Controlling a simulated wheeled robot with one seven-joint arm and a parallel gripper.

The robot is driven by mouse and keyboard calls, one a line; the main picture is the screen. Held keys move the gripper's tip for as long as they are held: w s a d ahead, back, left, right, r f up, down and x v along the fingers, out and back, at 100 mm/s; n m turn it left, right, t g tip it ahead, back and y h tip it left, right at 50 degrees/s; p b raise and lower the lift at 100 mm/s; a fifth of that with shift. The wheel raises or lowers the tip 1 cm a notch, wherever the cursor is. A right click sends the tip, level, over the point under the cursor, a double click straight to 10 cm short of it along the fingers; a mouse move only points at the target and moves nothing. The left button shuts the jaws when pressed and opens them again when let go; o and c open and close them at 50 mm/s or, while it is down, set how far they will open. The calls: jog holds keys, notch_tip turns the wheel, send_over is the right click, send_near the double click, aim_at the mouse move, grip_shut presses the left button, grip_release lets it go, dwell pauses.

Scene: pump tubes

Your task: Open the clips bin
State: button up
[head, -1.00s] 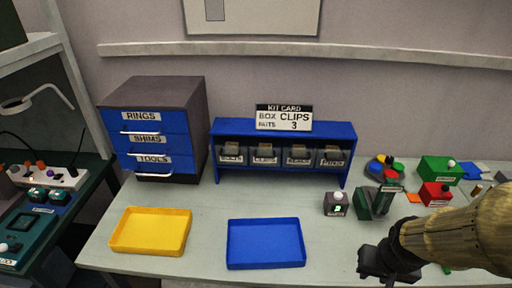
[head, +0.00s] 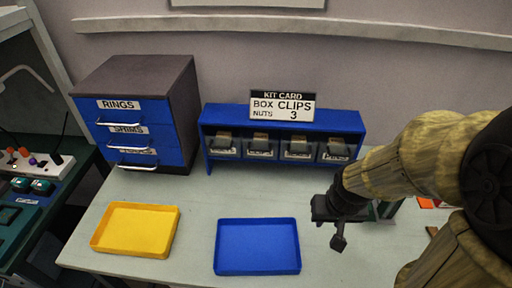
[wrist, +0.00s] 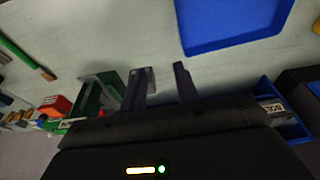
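A blue rack (head: 280,117) stands at the back of the table and holds a row of small dark bins with clear fronts. The bins are a first (head: 223,147), a second (head: 261,150), a third (head: 298,150) and a fourth (head: 336,151). Their white labels are too small to read surely, so I cannot tell which is the clips bin. All sit inside the rack. My gripper (head: 334,228) is in front of the rack's right end, above the table and apart from the bins. In the wrist view its fingers (wrist: 161,80) are spread with nothing between them.
A drawer cabinet (head: 140,115) stands left of the rack. A kit card (head: 281,106) sits on the rack top. A yellow tray (head: 134,229) and a blue tray (head: 257,246) lie in front. A green block (wrist: 90,98) shows in the wrist view.

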jog(key=shift+s, duration=0.1)
jog(key=shift+d, duration=0.1)
jog(key=w+f+m+t+y, duration=0.1)
jog(key=w+f+m+t, duration=0.15)
jog(key=w, duration=0.35)
jog(key=w+f+m+t+y, duration=0.1)
jog(key=w+f+m+t, duration=0.15)
jog(key=w, duration=0.45)
jog(key=w+a+r+m+t+y, duration=0.2)
jog(key=a+r+m+t+y, duration=0.1)
jog(key=y, duration=0.6)
jog(key=a+m+t, duration=0.1)
jog(key=a+m, duration=0.1)
jog(key=a, duration=0.1)
jog(key=shift+r+m+b, duration=0.3)
jog(key=shift+r+m, duration=0.05)
jog(key=shift+m, duration=0.05)
